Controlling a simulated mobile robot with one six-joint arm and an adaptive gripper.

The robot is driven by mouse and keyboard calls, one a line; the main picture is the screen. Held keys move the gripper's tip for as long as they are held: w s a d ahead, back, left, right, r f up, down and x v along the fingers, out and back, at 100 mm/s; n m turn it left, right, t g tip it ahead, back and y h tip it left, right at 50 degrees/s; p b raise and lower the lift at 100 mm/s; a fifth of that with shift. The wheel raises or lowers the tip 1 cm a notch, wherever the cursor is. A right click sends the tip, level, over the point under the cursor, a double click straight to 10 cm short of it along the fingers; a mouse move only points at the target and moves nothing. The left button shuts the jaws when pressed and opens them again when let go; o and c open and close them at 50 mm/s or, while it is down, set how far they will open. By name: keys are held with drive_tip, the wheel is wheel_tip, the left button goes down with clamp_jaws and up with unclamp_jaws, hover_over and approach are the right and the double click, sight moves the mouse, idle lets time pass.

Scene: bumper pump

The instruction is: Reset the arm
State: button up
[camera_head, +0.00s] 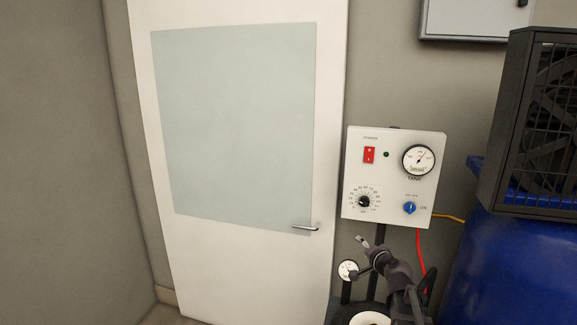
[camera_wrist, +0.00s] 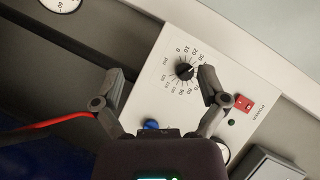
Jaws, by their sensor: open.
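My gripper (camera_head: 357,257) is at the bottom right of the head view, below the control panel (camera_head: 354,208). Its fingers are spread and hold nothing. In the wrist view my gripper (camera_wrist: 160,75) shows both fingers wide apart, with the white panel (camera_wrist: 170,43) beyond them, turned in the picture. The panel bears a red rocker switch (camera_head: 369,155), a black dial (camera_head: 364,202), a blue knob (camera_head: 410,208) and a gauge (camera_head: 418,160). The blue knob (camera_wrist: 151,125) is partly hidden by my gripper in the wrist view.
A white door (camera_head: 240,265) with a pale window and a handle (camera_head: 306,228) stands left of the panel. A blue barrel (camera_head: 500,270) with a black slatted box (camera_head: 510,120) on it stands at right. A small round gauge (camera_head: 347,268) is close by my gripper. A red hose (camera_head: 421,250) hangs below the panel.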

drive_tip(key=s+a+f+n+g+y, duration=0.2)
drive_tip(key=s+a+f+n+g, duration=0.3)
drive_tip(key=s+a+f, duration=0.2)
drive_tip(key=s+f+n+g+h, duration=0.2)
drive_tip(key=s+f+g+h, duration=0.1)
drive_tip(key=s, duration=0.6)
drive_tip(key=s+f+n+g+h+b, duration=0.1)
drive_tip(key=s+f+g, duration=0.4)
drive_tip(key=s, duration=0.5)
drive_tip(key=shift+a+n+g+h, duration=0.15)
drive_tip(key=shift+n+g+h, duration=0.55)
drive_tip(key=shift+n+h, duration=0.2)
